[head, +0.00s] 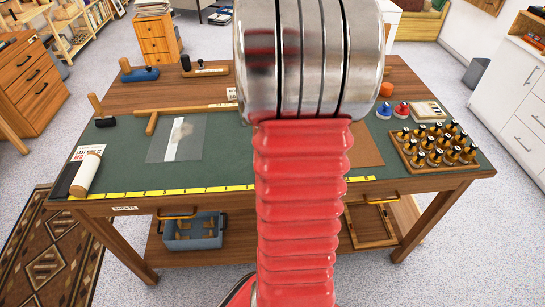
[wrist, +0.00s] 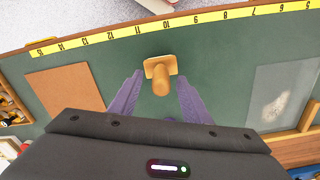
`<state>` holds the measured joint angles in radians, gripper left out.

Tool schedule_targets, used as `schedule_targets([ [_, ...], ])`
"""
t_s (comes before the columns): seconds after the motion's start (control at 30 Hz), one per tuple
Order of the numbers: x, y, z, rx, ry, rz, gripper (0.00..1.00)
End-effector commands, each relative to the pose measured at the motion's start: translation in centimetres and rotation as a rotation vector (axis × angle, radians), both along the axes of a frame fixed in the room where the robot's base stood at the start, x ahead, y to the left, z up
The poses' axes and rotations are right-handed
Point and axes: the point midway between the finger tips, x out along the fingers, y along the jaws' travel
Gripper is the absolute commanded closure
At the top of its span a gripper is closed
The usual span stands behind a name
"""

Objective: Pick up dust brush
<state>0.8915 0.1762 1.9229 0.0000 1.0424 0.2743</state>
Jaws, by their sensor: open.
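A small tan wooden piece with a flat crossbar and a rounded handle, apparently the dust brush (wrist: 161,77), lies on the green mat near the yellow ruler in the wrist view. My gripper (wrist: 159,80) is open. Its two purple-grey fingers point toward the piece, one on each side, with a gap to each. I cannot tell how far above the mat the fingertips are. In the head view my red arm hides the gripper and this part of the table.
The workbench's green mat (head: 225,160) has a yellow ruler (head: 135,194) along its front edge. A tray of dark-topped pegs (head: 435,146) stands at right. A clear sheet (head: 177,137) and a wooden T-shaped piece (head: 190,109) lie left of my arm. A brown square (wrist: 64,94) lies left in the wrist view.

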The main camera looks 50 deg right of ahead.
Motion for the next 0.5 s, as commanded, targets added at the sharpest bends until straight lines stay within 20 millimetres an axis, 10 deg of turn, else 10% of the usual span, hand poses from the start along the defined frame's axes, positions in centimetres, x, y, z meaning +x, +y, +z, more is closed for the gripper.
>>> schedule_targets([
  [0.5, 0.1, 0.2, -4.7, 0.002, 0.001, 0.0, 0.57],
])
